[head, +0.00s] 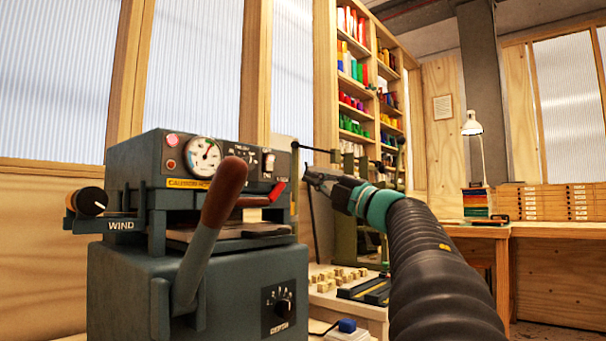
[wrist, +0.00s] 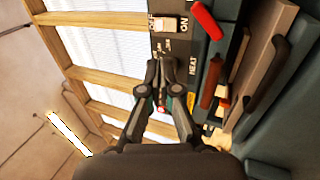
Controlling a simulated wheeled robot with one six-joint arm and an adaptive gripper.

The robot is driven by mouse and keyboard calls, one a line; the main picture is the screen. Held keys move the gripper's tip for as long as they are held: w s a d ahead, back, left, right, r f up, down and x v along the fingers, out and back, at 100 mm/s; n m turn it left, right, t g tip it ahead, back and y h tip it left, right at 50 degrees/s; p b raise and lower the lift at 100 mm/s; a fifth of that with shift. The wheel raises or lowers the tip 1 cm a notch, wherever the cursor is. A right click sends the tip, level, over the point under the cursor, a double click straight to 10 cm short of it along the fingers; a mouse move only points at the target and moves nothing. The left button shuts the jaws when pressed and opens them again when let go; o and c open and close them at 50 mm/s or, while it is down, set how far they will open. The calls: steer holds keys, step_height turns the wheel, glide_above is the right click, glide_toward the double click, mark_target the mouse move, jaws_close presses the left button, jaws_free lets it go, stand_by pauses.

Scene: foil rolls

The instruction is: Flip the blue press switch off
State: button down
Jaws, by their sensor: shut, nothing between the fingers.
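The blue-grey press (head: 190,275) stands at the left in the head view, with a gauge and knobs on its upper panel. A small pale switch (head: 268,161) sits at the right end of that panel. In the wrist view the pale switch (wrist: 163,23) is at the top, between the OFF and ON labels; I cannot tell which way it is tipped. My gripper (head: 312,176) is shut and empty, to the right of the panel in the head view. In the wrist view its fingertips (wrist: 161,64) are below the switch and apart from it.
A red lever (head: 277,192) sticks out below the switch. A long brown-handled lever (head: 224,192) rises in front of the press. A low bench with wooden blocks (head: 340,276) is to the right. Shelves of coloured rolls (head: 352,70) stand behind.

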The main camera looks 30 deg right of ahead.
mark_target(270, 158)
steer(key=p+x, duration=0.2)
steer(key=x, duration=1)
steer(key=shift+w+a+r+p, duration=0.1)
steer(key=shift+w+r+p, duration=0.1)
steer(key=shift+p, duration=0.1)
steer(key=shift+a, duration=0.25)
steer(key=shift+w+d, duration=0.15)
steer(key=shift+d, duration=0.5)
steer(key=shift+a, duration=0.35)
steer(key=s+d, duration=0.2)
steer(key=s, duration=0.4)
steer(key=s+d+b, duration=0.1)
steer(key=s+d, duration=0.2)
steer(key=s, duration=0.4)
steer(key=shift+s+d, duration=0.3)
steer(key=shift+d, duration=0.05)
